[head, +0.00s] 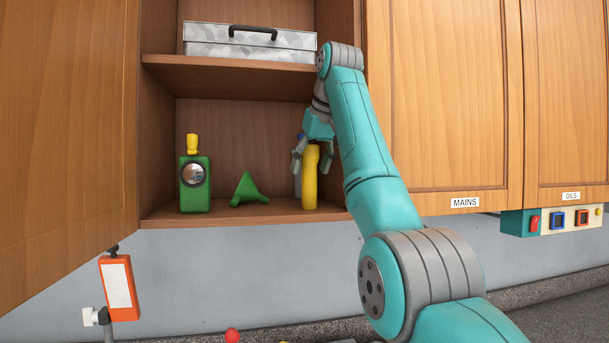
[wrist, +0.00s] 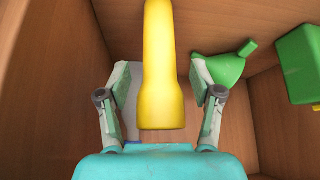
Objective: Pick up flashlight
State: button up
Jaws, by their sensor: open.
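A yellow flashlight (head: 310,180) stands upright on the lower shelf of the open cabinet, near its right wall. My gripper (head: 312,168) is at its upper part, with its fingers apart. In the wrist view the flashlight (wrist: 160,80) lies between the two open fingers of my gripper (wrist: 160,100), with a gap seen on each side. A pale grey object with a bit of blue (head: 297,165) stands beside the flashlight and is mostly hidden; its kind is unclear.
On the same shelf are a green funnel (head: 247,189) and a green container with a yellow cap (head: 195,185). A metal box (head: 250,45) sits on the shelf above. An open cabinet door (head: 65,120) is at left; closed doors are at right.

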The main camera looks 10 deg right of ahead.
jog(key=shift+x, duration=1)
grip_shut()
jog(key=shift+r, duration=0.25)
jog(key=shift+s+r, duration=0.1)
jog(key=shift+r, duration=1.4)
